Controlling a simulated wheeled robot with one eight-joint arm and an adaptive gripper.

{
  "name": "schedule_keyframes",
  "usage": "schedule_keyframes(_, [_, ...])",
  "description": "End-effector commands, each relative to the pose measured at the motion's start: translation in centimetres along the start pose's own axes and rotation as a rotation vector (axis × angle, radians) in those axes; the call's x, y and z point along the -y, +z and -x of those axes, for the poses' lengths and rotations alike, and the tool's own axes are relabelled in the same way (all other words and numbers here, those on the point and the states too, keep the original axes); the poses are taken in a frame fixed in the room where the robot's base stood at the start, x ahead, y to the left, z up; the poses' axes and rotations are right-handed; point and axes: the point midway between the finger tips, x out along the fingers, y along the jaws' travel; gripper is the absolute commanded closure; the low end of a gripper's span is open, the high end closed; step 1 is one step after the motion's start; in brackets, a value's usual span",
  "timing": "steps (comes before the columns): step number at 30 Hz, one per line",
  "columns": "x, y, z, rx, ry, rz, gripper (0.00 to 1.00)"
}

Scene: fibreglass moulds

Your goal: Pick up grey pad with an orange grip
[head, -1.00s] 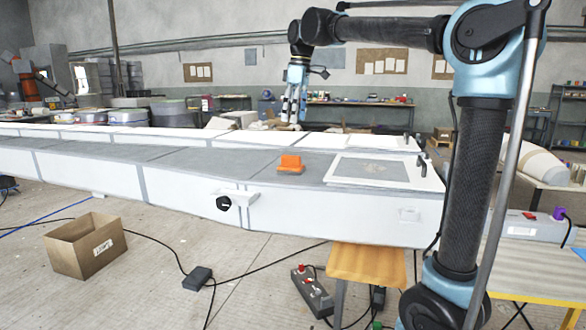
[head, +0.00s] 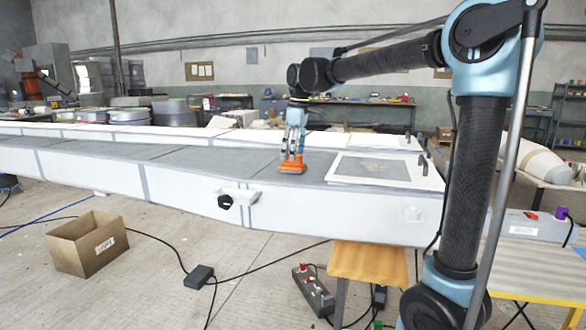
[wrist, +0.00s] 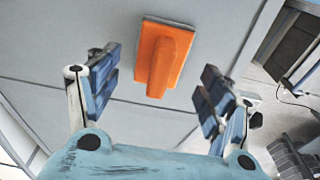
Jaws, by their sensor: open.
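The grey pad with an orange grip (head: 291,168) lies on the grey top of the long white mould (head: 230,165), near its front edge. In the wrist view the orange grip (wrist: 163,62) stands up from a thin grey-edged base, between and ahead of the two fingers. My gripper (head: 292,154) points down over the pad in the head view and hides part of the grip. In the wrist view my gripper (wrist: 157,92) is open, with blue finger pads wide apart on either side and nothing between them. I cannot tell whether the fingers touch the pad.
A white-framed panel (head: 340,178) lies flat on the mould to the right of the pad. The grey surface left of the pad is clear. A cardboard box (head: 87,243) stands on the floor.

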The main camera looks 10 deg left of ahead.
Motion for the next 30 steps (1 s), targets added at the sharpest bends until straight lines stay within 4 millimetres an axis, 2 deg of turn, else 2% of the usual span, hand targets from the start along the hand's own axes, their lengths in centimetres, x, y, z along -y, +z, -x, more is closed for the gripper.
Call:
schedule_keyframes(6, [-0.1, 0.0, -2.6, 0.000, 0.000, 0.000, 0.27])
schedule_keyframes(15, [-0.1, 0.0, -3.0, 0.000, 0.000, 0.001, 0.27])
schedule_keyframes(16, [-0.1, 0.0, -3.0, 0.000, 0.000, 0.001, 0.29])
schedule_keyframes(22, [0.0, 0.0, -3.0, 0.000, 0.000, 0.002, 0.74])
schedule_keyframes(30, [0.0, -0.1, -3.0, 0.000, 0.000, 0.002, 0.75])
